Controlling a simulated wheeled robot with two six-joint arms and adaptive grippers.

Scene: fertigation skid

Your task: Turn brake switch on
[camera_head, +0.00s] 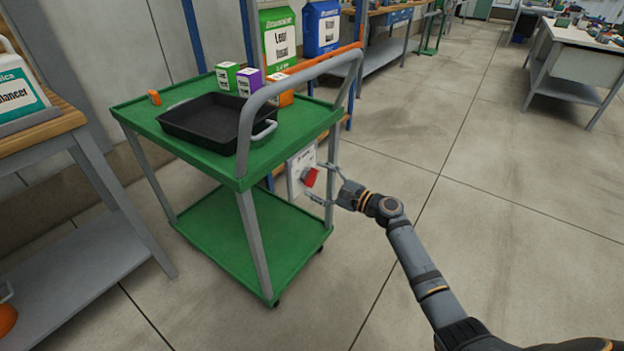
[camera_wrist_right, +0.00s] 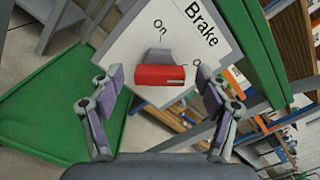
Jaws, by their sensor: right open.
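The brake switch is a red knob (camera_head: 310,177) with a grey base on a white panel (camera_head: 296,168) at the right end of a green cart. In the right wrist view the red knob (camera_wrist_right: 160,76) lies crosswise, with a small pale mark toward its right end. The panel (camera_wrist_right: 128,52) reads "Brake" and "on"; another label starting with "o" is partly hidden by the right-hand finger. My right gripper (camera_head: 317,182) is open, facing the panel. In the wrist view its fingers (camera_wrist_right: 159,80) stand on either side of the knob, apart from it. My left gripper is not in view.
The green cart (camera_head: 230,255) carries a black tray (camera_head: 205,122), several small boxes and a grey handle (camera_head: 300,72). A wooden-topped bench (camera_head: 40,130) stands at left. Open floor (camera_head: 490,200) lies to the right.

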